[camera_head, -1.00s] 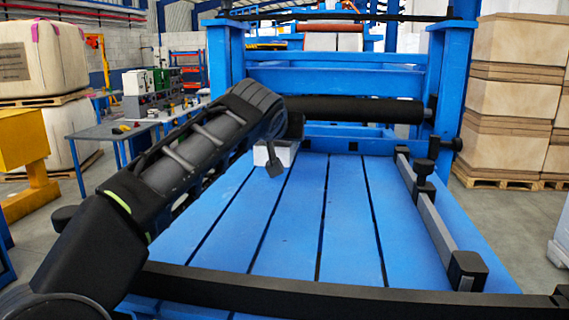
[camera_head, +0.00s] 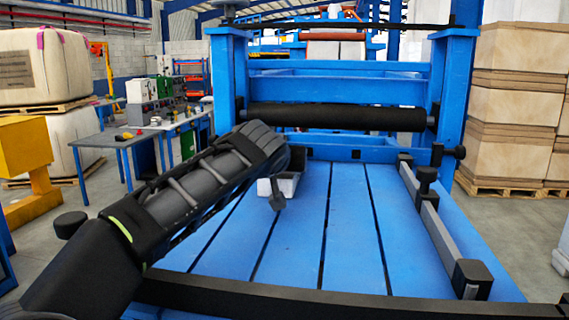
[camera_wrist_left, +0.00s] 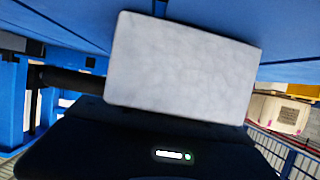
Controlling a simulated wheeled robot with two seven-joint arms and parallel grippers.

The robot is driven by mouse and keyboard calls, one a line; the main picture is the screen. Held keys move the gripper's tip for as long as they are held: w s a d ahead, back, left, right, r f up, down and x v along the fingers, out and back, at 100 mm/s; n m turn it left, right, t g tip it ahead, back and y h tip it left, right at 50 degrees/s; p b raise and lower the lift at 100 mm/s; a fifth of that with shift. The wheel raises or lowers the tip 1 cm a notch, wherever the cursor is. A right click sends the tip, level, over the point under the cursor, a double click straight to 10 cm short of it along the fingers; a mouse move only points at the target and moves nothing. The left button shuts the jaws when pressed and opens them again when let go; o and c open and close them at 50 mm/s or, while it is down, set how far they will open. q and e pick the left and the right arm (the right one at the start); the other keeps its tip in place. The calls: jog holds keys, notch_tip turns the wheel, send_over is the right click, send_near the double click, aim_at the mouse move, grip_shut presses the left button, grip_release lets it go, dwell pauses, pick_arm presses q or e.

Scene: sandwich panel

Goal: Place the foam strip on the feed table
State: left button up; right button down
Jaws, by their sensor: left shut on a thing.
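The foam strip, a pale grey-white block (camera_head: 288,187), is at the far left part of the blue slatted feed table (camera_head: 300,240). It also shows large and slightly tilted in the left wrist view (camera_wrist_left: 182,68), with the blue table surface along the top of that picture. My left gripper (camera_head: 277,194) is shut on the foam strip; one dark finger shows on its near side, and my forearm hides part of the strip. I cannot tell whether the strip touches the table. My right gripper is not in view.
A black roller (camera_head: 335,117) spans the blue frame behind the table. A grey guide rail (camera_head: 437,232) with black clamps runs along the right side. A dark bar (camera_head: 330,303) crosses the near end. The middle of the table is clear.

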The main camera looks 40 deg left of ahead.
pick_arm(q)
jog(key=shift+f, duration=0.2)
jog(key=o, duration=1.5)
jog(key=shift+r, duration=0.1)
jog(key=shift+r, duration=0.25)
jog(key=shift+s+d, duration=0.2)
jog(key=shift+s, duration=0.15)
jog(key=b+v, duration=0.3)
jog(key=v, duration=0.8)
jog(key=shift+s+d, duration=0.1)
